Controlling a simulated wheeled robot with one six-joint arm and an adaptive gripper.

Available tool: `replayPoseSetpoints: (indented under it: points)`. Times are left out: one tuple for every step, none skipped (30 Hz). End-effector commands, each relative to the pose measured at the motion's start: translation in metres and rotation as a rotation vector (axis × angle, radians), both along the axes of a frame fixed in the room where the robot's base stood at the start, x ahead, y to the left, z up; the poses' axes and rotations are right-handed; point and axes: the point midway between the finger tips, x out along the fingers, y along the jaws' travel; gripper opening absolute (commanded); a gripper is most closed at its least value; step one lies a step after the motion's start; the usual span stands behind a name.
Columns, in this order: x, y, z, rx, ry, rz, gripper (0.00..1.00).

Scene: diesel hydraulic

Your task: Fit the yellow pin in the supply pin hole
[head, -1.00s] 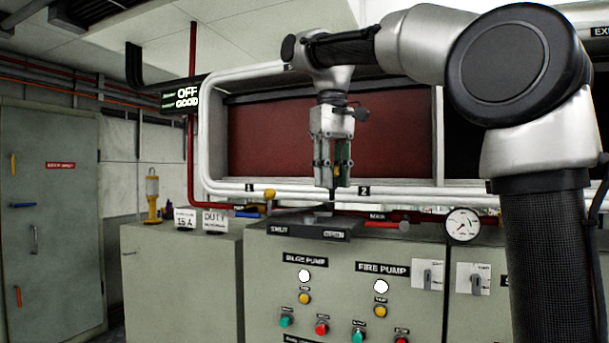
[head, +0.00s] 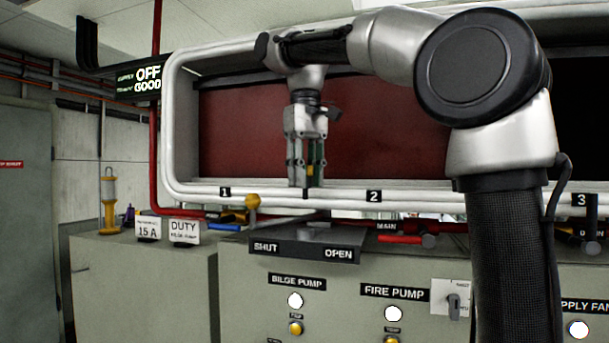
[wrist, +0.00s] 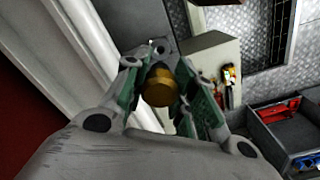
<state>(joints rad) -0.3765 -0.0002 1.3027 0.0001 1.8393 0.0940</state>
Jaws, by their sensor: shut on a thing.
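In the head view my gripper (head: 306,183) points down in front of the white pipes, above the grey tray marked SHUT and OPEN. It is shut on the yellow pin; in the wrist view the round golden end of the yellow pin (wrist: 160,87) shows between the green-lined fingers (wrist: 158,75). In the head view the fingers hide most of the pin, and a thin dark tip shows below them. I cannot make out the supply pin hole in either view.
The grey tray (head: 290,250) stands on the pump cabinet, with a red handle (head: 400,239) beside it. A yellow-knobbed lever (head: 252,201) is left of my gripper. Two white signs (head: 184,231) and a yellow lamp (head: 108,205) stand on the left cabinet. White pipes (head: 400,200) run behind.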

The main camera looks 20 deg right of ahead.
Motion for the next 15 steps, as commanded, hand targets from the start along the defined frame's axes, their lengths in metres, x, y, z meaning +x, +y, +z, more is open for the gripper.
replayPoseSetpoints:
  points:
    - [-0.001, 0.000, 0.000, 0.000, 0.000, -0.004, 0.00]
    - [-0.001, 0.000, -0.001, 0.000, 0.001, -0.003, 0.00]
    - [-0.001, 0.000, -0.003, 0.000, 0.001, -0.003, 0.00]
    - [-0.001, 0.000, -0.005, 0.000, 0.001, -0.003, 0.00]
    - [0.000, 0.000, -0.007, 0.000, 0.000, -0.003, 0.00]
    - [-0.001, 0.000, -0.010, 0.000, 0.000, -0.003, 0.00]
    - [-0.001, 0.000, -0.013, 0.000, 0.001, -0.003, 0.00]
    - [-0.001, 0.000, -0.016, 0.000, 0.001, -0.003, 0.00]
    - [-0.001, 0.000, -0.020, 0.000, 0.001, -0.003, 0.00]
    - [-0.001, 0.000, -0.023, 0.000, 0.001, -0.003, 0.00]
    - [-0.001, 0.000, -0.026, 0.000, 0.001, -0.003, 0.00]
    - [-0.001, 0.000, -0.030, 0.000, 0.001, -0.003, 0.00]
    - [-0.001, 0.000, -0.032, 0.000, 0.001, -0.003, 0.00]
    - [-0.001, 0.000, -0.035, 0.000, 0.001, -0.003, 0.00]
    - [-0.001, 0.000, -0.039, -0.001, 0.002, -0.003, 0.00]
